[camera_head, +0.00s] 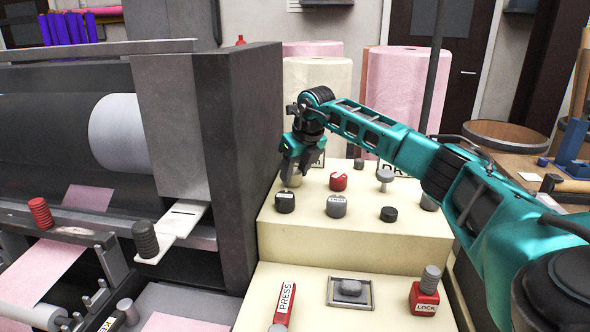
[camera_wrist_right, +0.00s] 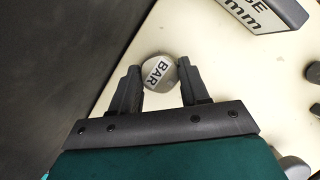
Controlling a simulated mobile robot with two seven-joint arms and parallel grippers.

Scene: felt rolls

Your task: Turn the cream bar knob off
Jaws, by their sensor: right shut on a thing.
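The bar knob (camera_wrist_right: 157,72) is round, with a pale label reading BAR that sits tilted in the right wrist view. It stands on the cream panel (camera_head: 400,235), at the panel's back left. My right gripper (camera_head: 291,176) reaches down over it in the head view, and its fingers hide most of the knob. In the right wrist view the two fingers of my right gripper (camera_wrist_right: 160,85) are on either side of the knob, shut on it. My left gripper is in neither view.
A dark machine wall (camera_head: 245,150) rises close on the left of my right gripper. Other knobs stand near: a red one (camera_head: 338,181), a dark one (camera_head: 285,202) and a grey one (camera_head: 336,206). A PRESS lever (camera_head: 284,302) and a LOCK block (camera_head: 424,299) are lower down.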

